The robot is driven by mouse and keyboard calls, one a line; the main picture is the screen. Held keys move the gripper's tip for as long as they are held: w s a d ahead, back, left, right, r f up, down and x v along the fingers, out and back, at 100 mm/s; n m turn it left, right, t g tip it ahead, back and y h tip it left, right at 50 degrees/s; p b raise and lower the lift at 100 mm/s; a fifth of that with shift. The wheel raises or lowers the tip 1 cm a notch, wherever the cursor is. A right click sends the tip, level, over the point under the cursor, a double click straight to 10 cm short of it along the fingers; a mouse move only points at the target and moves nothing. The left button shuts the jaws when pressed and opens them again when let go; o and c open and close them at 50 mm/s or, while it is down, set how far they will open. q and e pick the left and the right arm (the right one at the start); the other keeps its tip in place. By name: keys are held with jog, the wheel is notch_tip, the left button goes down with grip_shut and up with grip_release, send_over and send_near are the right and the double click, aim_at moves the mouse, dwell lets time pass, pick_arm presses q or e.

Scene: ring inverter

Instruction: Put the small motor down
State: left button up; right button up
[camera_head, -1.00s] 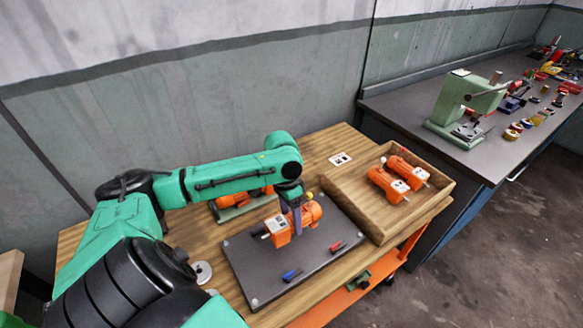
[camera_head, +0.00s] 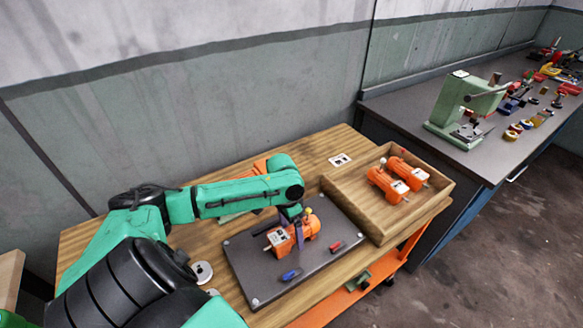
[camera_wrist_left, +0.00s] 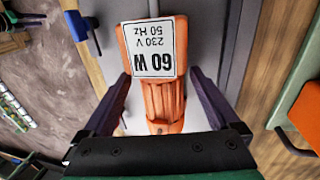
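The small motor (camera_head: 283,243) is orange with a white label and rests on the dark mat (camera_head: 250,290) in the head view. In the left wrist view the motor (camera_wrist_left: 163,100) shows its "60 W" label, upside down. My left gripper (camera_head: 299,230) is lowered over the motor. In the left wrist view its dark fingers (camera_wrist_left: 160,75) stand on both sides of the motor body, with gaps between, so it looks open. The arm and gripper hide part of the motor in the head view. My right gripper is not in view.
A wooden tray (camera_head: 362,222) with two orange motors (camera_head: 383,183) stands to the right. A blue piece (camera_head: 291,275) and a red piece (camera_head: 337,246) lie on the mat near the motor. A green holder with an orange part (camera_wrist_left: 300,110) is close beside the gripper.

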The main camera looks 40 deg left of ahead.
pick_arm(q)
jog(key=shift+r, duration=0.1)
notch_tip(320, 180, up, 12)
jog(key=a, duration=0.2)
jog(key=shift+w, duration=0.35)
jog(key=shift+a, duration=0.1)
